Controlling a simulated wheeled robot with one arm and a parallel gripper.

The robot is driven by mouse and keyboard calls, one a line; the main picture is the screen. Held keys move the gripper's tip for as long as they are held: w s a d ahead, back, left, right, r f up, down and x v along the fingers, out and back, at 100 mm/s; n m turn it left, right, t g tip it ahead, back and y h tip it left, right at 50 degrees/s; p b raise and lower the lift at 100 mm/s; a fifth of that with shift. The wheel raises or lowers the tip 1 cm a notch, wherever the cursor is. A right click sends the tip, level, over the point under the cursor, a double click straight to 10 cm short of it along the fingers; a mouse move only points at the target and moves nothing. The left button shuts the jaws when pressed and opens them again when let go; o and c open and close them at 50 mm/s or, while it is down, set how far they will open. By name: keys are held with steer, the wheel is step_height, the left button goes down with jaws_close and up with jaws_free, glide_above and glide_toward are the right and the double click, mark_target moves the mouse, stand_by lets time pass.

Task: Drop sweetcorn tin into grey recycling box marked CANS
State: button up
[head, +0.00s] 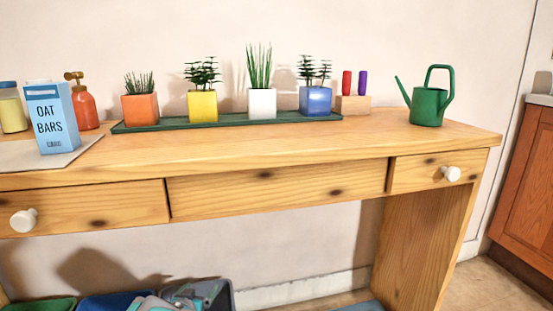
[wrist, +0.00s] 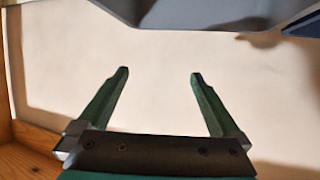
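No sweetcorn tin shows in either view. Under the table, a dark grey box (head: 230,298) is cut off by the bottom edge of the head view. No CANS marking is visible on it. My grey and teal arm (head: 185,299) shows in front of or over this box, and its lower part is out of view. In the wrist view my gripper (wrist: 159,75) has its two green fingers wide apart with nothing between them. A pale surface lies beyond the fingers. A blue-grey shape fills the top of the wrist view; I cannot tell what it is.
A blue box (head: 115,302) and a green box (head: 40,305) stand left of the grey one. The wooden table (head: 380,140) overhangs them. On it are an OAT BARS carton (head: 52,118), potted plants on a green tray (head: 170,126) and a watering can (head: 428,107).

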steer(key=v, duration=0.7)
steer(key=shift+s+p, duration=0.3)
steer(key=shift+s, duration=0.1)
steer(key=shift+r, duration=0.15)
